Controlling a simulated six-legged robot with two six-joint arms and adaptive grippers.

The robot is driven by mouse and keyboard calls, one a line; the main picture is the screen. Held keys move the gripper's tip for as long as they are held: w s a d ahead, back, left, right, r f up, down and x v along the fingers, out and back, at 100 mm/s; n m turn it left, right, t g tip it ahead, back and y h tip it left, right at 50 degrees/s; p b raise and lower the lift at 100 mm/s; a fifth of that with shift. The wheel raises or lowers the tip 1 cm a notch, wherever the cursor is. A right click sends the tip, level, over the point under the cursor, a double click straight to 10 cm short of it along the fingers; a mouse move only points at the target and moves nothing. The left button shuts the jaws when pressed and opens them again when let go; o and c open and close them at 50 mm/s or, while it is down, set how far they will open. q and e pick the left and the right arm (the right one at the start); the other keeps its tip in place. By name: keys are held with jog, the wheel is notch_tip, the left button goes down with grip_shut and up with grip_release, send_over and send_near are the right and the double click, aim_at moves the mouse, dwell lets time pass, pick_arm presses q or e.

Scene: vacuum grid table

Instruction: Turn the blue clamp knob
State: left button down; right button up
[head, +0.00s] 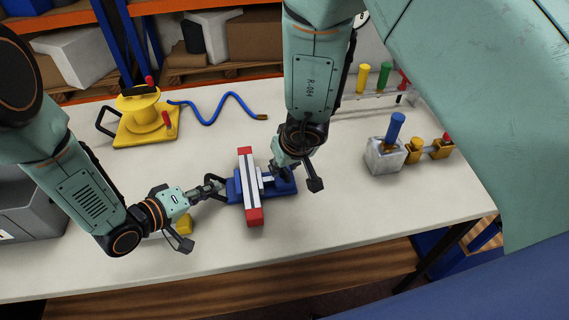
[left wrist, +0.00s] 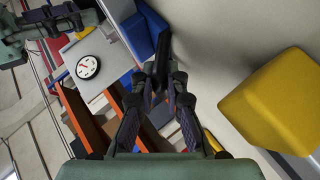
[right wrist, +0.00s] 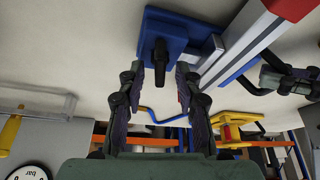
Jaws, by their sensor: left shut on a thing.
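A blue clamp (head: 280,187) sits on the table around a silver bar with red ends (head: 249,180). My left gripper (head: 213,187) is at the clamp's left side, shut on its black handle; the black handle (left wrist: 162,50) also shows between the fingers in the left wrist view. My right gripper (head: 273,172) is at the clamp's far right side. In the right wrist view its fingers (right wrist: 160,80) are apart, with a dark knob (right wrist: 160,52) on the blue clamp ahead between them. I cannot tell whether they touch it.
A yellow block (head: 184,224) lies beside my left gripper. A yellow spool stand (head: 142,115) with a blue hose (head: 215,97) is at the back left. A grey block with a blue handle (head: 385,157) stands right. The front right table is clear.

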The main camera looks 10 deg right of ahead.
jog(key=shift+n, duration=0.3)
jog(key=n+y, duration=0.1)
jog(key=n, duration=0.2)
jog(key=shift+d+g, duration=0.15)
jog(key=shift+g, duration=0.15)
jog(key=n+y, duration=0.1)
jog(key=n, duration=0.1)
jog(key=n+g, duration=0.1)
jog(key=n, duration=0.2)
jog(key=shift+w+y, duration=0.1)
jog(key=shift+y, duration=0.3)
jog(key=n+g, duration=0.1)
jog(key=n, duration=0.2)
jog(key=shift+w+n+y, duration=0.1)
jog(key=shift+n+y, duration=0.2)
jog(key=shift+y, duration=0.1)
jog(key=n+g, duration=0.2)
jog(key=n, duration=0.2)
jog(key=shift+w+d, duration=0.1)
jog(key=shift+d+r+n, duration=0.1)
jog(key=shift+r+n, duration=0.05)
jog(key=shift+n, duration=0.35)
jog(key=d+r+m, duration=0.4)
jog(key=r, duration=0.6)
jog(key=shift+w+d+r, duration=0.2)
jog(key=shift+d+r, duration=0.1)
jog(key=shift+r, duration=0.05)
